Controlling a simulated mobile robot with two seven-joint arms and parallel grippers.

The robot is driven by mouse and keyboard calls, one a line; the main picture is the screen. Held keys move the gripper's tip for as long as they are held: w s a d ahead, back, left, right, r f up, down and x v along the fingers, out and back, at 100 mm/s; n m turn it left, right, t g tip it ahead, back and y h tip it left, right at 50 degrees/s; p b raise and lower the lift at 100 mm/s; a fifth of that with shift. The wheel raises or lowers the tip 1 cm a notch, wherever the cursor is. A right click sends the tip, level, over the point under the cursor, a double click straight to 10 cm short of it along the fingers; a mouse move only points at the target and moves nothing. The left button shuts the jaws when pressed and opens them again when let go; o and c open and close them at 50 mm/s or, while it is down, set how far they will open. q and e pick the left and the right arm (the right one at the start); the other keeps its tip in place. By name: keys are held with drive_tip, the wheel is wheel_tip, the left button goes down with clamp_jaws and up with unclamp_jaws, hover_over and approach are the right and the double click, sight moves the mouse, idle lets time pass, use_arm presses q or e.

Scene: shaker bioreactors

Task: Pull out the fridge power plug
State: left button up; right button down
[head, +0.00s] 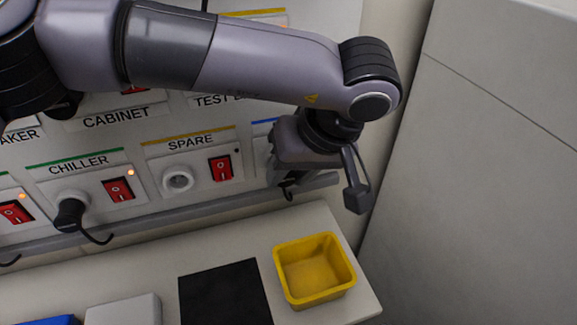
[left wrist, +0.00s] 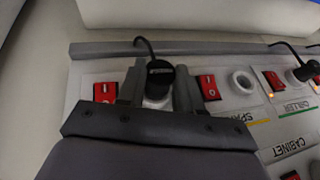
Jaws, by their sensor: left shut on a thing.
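A black plug (left wrist: 160,70) with a dark cord stands at a white socket (left wrist: 156,101) at the end of the panel, beside the SPARE outlet. My left gripper (left wrist: 159,80) has one finger on each side of the plug and is shut on it. I cannot tell how deep the plug sits in the socket. In the head view my left gripper (head: 322,180) covers this outlet, and only a bit of cord shows below it. The outlet's name label is hidden. Its red switch (left wrist: 105,92) shows no lit lamp. My right gripper is out of view.
The SPARE socket (head: 177,180) is empty, with its red switch (head: 220,168). The CHILLER plug (head: 70,212) is in its outlet, lamp lit. A yellow bin (head: 314,294) and a black mat (head: 225,295) lie on the shelf below. A grey wall (head: 480,170) stands at right.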

use_arm(q)
drive_tip(key=shift+s+d, duration=0.1)
drive_tip(key=shift+s, duration=0.2)
drive_tip(key=shift+s+d, duration=0.15)
drive_tip(key=shift+s, duration=0.25)
drive_tip(key=shift+s, duration=0.25)
drive_tip(key=shift+s+d, duration=0.1)
drive_tip(key=s, duration=0.2)
drive_tip(key=shift+s+d+b, duration=0.3)
drive_tip(key=shift+d+b, duration=0.05)
drive_tip(key=shift+d, duration=0.05)
